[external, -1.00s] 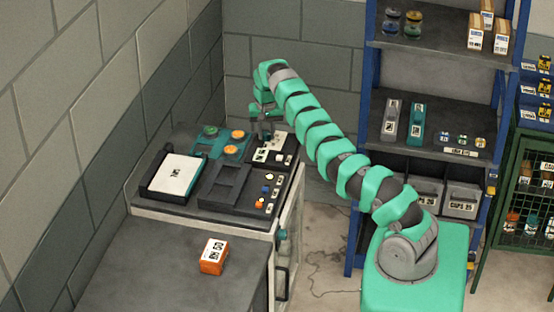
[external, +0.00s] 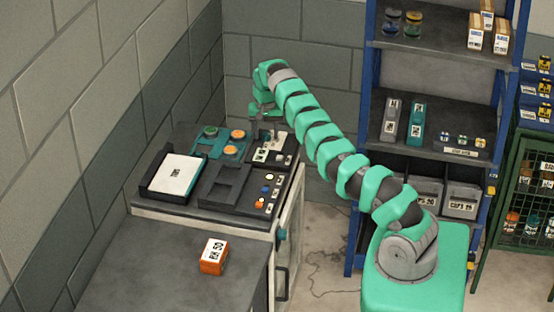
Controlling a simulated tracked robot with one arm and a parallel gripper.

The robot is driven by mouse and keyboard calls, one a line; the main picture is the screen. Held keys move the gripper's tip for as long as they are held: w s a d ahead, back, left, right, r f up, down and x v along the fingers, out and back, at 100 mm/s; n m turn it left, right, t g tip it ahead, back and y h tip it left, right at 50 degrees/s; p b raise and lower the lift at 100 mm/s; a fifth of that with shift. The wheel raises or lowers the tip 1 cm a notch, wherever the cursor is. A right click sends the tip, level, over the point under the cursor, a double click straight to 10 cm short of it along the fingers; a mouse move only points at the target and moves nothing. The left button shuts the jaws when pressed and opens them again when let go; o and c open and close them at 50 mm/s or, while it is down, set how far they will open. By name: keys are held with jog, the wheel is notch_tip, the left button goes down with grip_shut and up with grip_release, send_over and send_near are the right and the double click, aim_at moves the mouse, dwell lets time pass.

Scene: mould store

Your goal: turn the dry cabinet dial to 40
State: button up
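The dry cabinet (external: 290,228) is a pale-framed unit with a dark top, left of my arm. A dark panel (external: 289,150) with white label patches lies at the back right of that top. My gripper (external: 266,137) points down over this panel, its fingertips at or just above it. The dial itself is not clearly visible; the fingers cover part of the panel. I cannot make out a dial number, or whether the fingers touch or hold anything. A round teal knob (external: 282,234) is on the cabinet's side.
On the cabinet top are a tray with a white sheet (external: 176,174), a teal holder with orange and green round pieces (external: 237,135), and small coloured buttons (external: 266,190). An orange box (external: 213,258) sits on the front table (external: 150,275). A blue shelf rack (external: 357,230) stands right.

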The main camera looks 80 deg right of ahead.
aim_at(266, 134)
notch_tip(266, 134, up, 14)
jog(key=p, duration=0.3)
jog(key=shift+f, duration=0.15)
jog(key=shift+w, duration=0.1)
dwell(0.6)
